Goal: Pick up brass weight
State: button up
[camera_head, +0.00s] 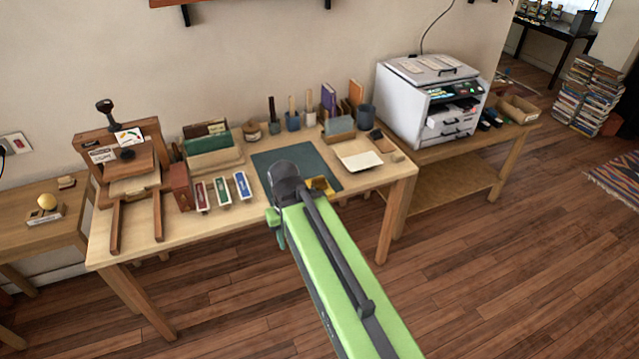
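A small brass-yellow block (321,184), which looks like the brass weight, lies on the front right part of a dark green mat (268,160) on the wooden worktable. It is partly hidden behind my green arm, so its full shape is unclear. My gripper (278,226) is at the arm's far end, left of the block and by the table's front edge in the picture. Its fingers are small and mostly hidden by the arm. I cannot tell whether they are open or shut, and I see nothing held.
Left of the mat are three coloured label holders (222,191), a file box (212,155) and a wooden press (120,165). Pen cups (292,121) stand behind, a cream card (361,161) lies right. A printer (432,100) stands on a side table. The floor in front is clear.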

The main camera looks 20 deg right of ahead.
aim_at(320, 184)
jog(key=z, duration=5.75)
jog(key=i, duration=0.1)
jog(key=z, duration=2.75)
jog(key=k, duration=1.65)
jog(key=z, duration=1.3)
jog(key=i, duration=1.05)
jog(key=u, duration=0.1)
